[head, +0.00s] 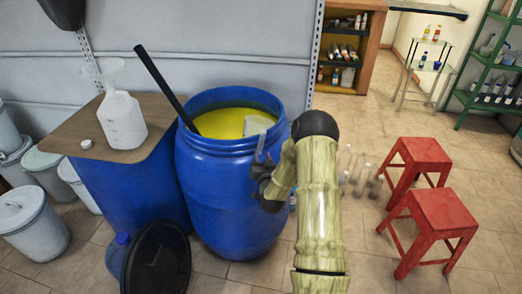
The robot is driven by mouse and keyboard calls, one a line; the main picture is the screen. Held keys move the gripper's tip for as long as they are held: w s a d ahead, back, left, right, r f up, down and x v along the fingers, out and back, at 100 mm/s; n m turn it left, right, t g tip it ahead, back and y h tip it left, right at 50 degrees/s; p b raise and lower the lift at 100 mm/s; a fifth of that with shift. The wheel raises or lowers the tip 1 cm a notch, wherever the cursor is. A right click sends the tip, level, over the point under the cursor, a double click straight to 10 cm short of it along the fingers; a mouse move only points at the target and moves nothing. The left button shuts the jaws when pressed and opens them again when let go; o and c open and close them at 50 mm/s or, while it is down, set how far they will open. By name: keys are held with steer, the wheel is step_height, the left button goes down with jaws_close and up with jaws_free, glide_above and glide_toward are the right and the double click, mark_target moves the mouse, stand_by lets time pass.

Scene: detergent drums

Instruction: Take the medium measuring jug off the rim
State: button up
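A translucent measuring jug (257,125) hangs at the right side of the rim of the open blue drum (228,190). Its body is on the inner side, over the yellow liquid (222,121), and a pale strip that looks like its handle comes down outside the rim. My dark gripper (262,172) is outside the drum, close to the lower end of that strip. My arm and the gripper's own body hide part of the fingers. I cannot tell whether they touch the handle or whether they are open or shut.
A long black paddle (166,88) leans out of the drum's left side. A board (92,129) with a white jug and funnel (121,118) is at left. A black lid (160,258) leans in front. Red stools (420,157) and several small bottles (357,175) stand at right.

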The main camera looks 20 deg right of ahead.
mark_target(260, 147)
steer(key=shift+x, duration=1.7)
jaws_close()
